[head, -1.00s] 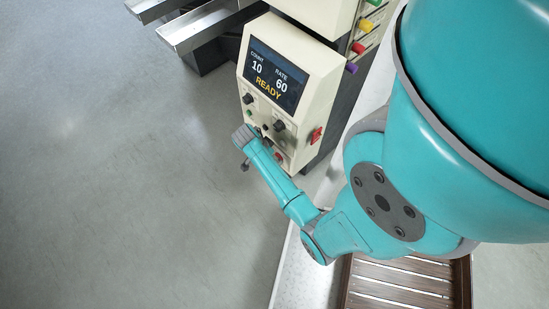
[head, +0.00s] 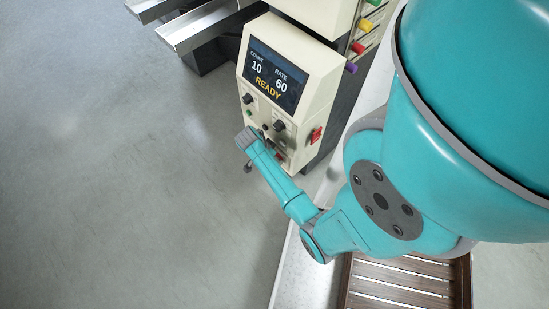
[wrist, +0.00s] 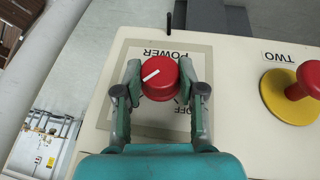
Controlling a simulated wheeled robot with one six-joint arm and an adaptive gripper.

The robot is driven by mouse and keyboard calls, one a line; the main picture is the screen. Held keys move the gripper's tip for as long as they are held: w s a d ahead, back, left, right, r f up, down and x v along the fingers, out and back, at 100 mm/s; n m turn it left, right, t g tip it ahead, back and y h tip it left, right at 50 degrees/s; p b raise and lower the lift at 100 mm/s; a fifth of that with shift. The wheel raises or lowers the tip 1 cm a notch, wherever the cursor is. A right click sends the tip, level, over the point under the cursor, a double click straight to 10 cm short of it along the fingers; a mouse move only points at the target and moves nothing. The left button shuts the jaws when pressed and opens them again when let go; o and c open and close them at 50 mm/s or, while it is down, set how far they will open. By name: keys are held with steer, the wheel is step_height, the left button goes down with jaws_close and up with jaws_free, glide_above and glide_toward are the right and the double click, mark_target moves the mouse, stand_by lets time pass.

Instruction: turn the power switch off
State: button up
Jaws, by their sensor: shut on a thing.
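The power switch is a red round knob (wrist: 158,78) with a white pointer line, on a plate (wrist: 122,115) whose labels POWER and OFF appear upside down in the wrist view. The pointer line runs slantwise, from lower left to upper right. My gripper (wrist: 160,72) is shut on the knob, one finger on each side. The rest of the plate's markings are partly hidden by the fingers. In the head view my wrist is in front of the lower part of the cream control panel (head: 302,50) and hides the knob.
A red mushroom button (wrist: 306,80) on a yellow base sits right of the knob. A red switch (head: 315,135) is on the panel's side. Open floor lies left.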

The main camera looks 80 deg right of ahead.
steer(key=g, duration=0.1)
steer(key=g+y, duration=0.1)
steer(key=g, duration=0.1)
steer(key=shift+w+d+n+y, duration=0.2)
steer(key=shift+w+n+y, duration=0.1)
steer(key=shift+n, duration=0.1)
steer(key=shift+f+n+g+y, duration=0.1)
steer(key=shift+n+g+y, duration=0.25)
steer(key=shift+g, duration=0.55)
steer(key=shift+f+n+g+y, duration=0.15)
steer(key=shift+g+y, duration=0.3)
steer(key=shift+g, duration=0.95)
steer(key=o, duration=1.1)
steer(key=shift+y, duration=0.3)
steer(key=shift+o, duration=0.2)
steer(key=shift+w, duration=0.1)
steer(key=a+v, duration=0.1)
steer(key=v, duration=1)
steer(key=shift+w+d+r, duration=0.2)
steer(key=shift+w+d, duration=0.2)
steer(key=shift+d, duration=0.15)
